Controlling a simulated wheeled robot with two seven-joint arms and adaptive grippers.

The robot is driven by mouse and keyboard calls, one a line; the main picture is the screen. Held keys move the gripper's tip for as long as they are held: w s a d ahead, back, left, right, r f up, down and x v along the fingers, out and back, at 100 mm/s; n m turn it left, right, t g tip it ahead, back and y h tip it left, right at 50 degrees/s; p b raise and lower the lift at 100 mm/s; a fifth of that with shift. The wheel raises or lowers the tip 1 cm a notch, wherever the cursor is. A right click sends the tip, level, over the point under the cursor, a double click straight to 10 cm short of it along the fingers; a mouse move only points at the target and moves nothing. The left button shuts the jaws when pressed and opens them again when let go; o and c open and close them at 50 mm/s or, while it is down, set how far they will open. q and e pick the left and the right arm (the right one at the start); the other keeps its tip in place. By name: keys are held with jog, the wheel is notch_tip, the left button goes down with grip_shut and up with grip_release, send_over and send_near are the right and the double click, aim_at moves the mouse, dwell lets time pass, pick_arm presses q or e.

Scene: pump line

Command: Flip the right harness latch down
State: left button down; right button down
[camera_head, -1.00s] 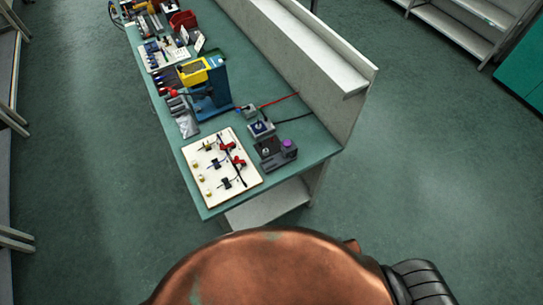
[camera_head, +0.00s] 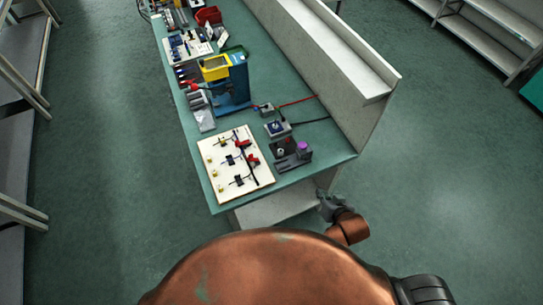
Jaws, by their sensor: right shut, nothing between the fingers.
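A cream harness board (camera_head: 215,186) lies on the near end of the green bench. It carries red latch-like parts (camera_head: 253,162), black clips (camera_head: 237,181), small yellowish pegs and a dark cable. The parts are too small to tell which way each latch is flipped. My right gripper (camera_head: 326,203) is shut and empty, off the bench's near right corner, apart from the board. My left gripper is not in view.
A dark box with a purple knob (camera_head: 303,147) and a small grey device (camera_head: 277,128) stand right of the board. A blue press with a yellow top (camera_head: 215,68) stands behind. A raised shelf (camera_head: 340,48) runs along the bench's right side.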

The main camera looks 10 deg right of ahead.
jog(key=w+a+r+t+y, duration=0.2)
jog(key=w+a+r, duration=0.2)
jog(key=a, duration=0.4)
jog(key=w+a+r+m+t+y, duration=0.1)
jog(key=w+a+r+t+y, duration=0.1)
jog(key=a, duration=0.6)
notch_tip(320, 180, up, 4)
jog(key=shift+w+f+t+y, duration=0.15)
jog(key=shift+w+t+y, duration=0.15)
jog(key=shift+w+y, duration=0.7)
jog(key=shift+w+a, duration=0.1)
jog(key=shift+w, duration=0.15)
jog(key=shift+w+a+f+b, duration=0.1)
jog(key=shift+w+a+f, duration=0.75)
jog(key=shift+w+a, duration=0.35)
jog(key=shift+w+a+f+b, duration=0.15)
jog(key=shift+w+a+f, duration=0.8)
jog(key=shift+w, duration=0.45)
jog(key=shift+w+a+f+b, duration=0.1)
jog(key=shift+w+a+f, duration=0.65)
jog(key=shift+w+a, duration=0.5)
jog(key=shift+d, duration=0.1)
